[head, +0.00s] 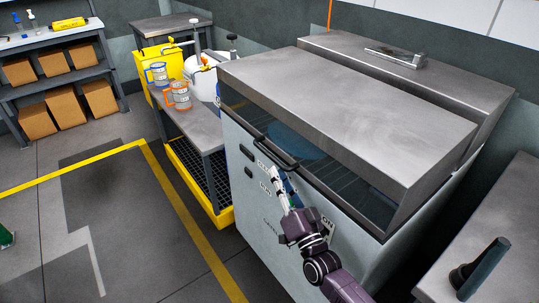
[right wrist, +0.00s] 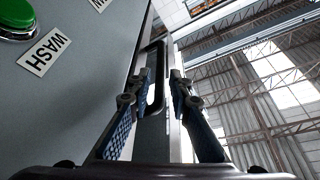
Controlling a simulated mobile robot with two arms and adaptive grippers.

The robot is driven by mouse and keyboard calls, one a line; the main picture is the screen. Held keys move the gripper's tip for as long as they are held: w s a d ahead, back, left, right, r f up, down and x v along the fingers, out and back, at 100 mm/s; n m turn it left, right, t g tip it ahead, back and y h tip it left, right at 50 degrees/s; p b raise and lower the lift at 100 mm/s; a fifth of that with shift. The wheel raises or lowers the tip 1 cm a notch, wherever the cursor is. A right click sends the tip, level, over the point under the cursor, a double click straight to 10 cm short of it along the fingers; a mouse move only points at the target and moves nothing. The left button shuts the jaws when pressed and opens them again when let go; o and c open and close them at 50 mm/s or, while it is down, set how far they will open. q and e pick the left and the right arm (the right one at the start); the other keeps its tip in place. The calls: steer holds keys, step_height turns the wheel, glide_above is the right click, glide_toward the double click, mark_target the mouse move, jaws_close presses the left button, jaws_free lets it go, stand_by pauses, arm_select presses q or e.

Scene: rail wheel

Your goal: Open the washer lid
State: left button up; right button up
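The washer (head: 300,220) is a grey cabinet at the right of the head view. Its lid (head: 350,100) has a metal top and a dark glass front, and looks down and shut. A black bar handle (head: 283,150) runs along the lower front edge of the glass. My right gripper (head: 277,176) is just below the handle, pointing up at it. In the right wrist view its two fingers (right wrist: 158,82) are apart, with the black handle (right wrist: 155,78) showing between and beyond them. I cannot tell whether they touch it. My left gripper is not in view.
A green button (right wrist: 18,18) and a WASH label (right wrist: 44,54) are on the washer's front. Another counter (head: 490,235) stands at the right.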

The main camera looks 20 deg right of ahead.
mark_target(269, 153)
steer(key=shift+p+x, duration=0.45)
steer(key=shift+x, duration=3.45)
steer(key=shift+s, duration=0.1)
jaws_close()
steer(key=shift+r, duration=0.1)
